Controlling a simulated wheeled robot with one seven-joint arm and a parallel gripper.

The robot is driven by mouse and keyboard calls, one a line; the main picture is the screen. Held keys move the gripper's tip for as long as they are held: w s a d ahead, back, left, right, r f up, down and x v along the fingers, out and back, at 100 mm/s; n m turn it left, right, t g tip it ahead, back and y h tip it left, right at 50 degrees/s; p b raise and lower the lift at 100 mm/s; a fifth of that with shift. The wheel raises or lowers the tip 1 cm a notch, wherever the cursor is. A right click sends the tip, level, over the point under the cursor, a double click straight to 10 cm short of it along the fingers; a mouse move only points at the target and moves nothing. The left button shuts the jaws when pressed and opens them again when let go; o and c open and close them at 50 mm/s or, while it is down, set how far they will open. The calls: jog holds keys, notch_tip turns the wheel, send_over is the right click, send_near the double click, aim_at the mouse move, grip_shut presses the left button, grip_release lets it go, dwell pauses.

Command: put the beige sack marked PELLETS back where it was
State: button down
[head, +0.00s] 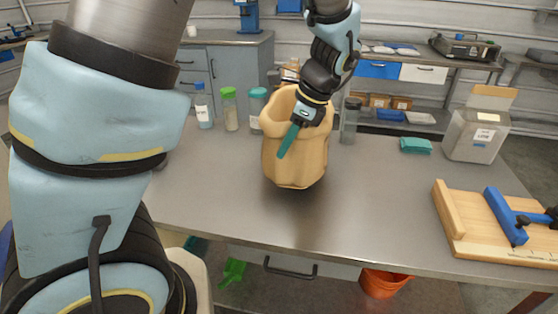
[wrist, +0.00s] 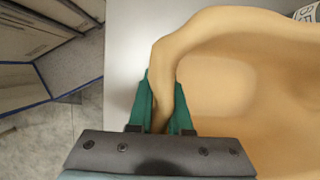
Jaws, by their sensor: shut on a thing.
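The beige sack (head: 296,160) is upright and open at the top, over the middle of the grey table in the head view. I cannot tell whether its bottom touches the tabletop. No PELLETS marking shows on the side I see. My gripper (head: 290,141) is at the sack's rim, with a teal finger in front of its near wall. In the wrist view, the two teal fingers of my gripper (wrist: 165,105) are shut on the sack's rolled rim (wrist: 165,70), and the sack's inside looks empty.
Several bottles and jars, including a green-capped jar (head: 229,108), stand at the back left of the table (head: 370,210). A grey container (head: 476,135) and wooden jig (head: 480,225) are at the right. The front middle is clear.

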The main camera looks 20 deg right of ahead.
send_over(285, 184)
jog(key=shift+w+d+f+p, duration=0.1)
jog(key=shift+w+f+p, duration=0.1)
jog(key=shift+f, duration=1.15)
jog(key=shift+w+f+p, duration=0.1)
jog(key=shift+w+f, duration=0.05)
jog(key=shift+f, duration=1.3)
jog(key=c, duration=0.8)
grip_release()
jog(key=shift+c, duration=0.2)
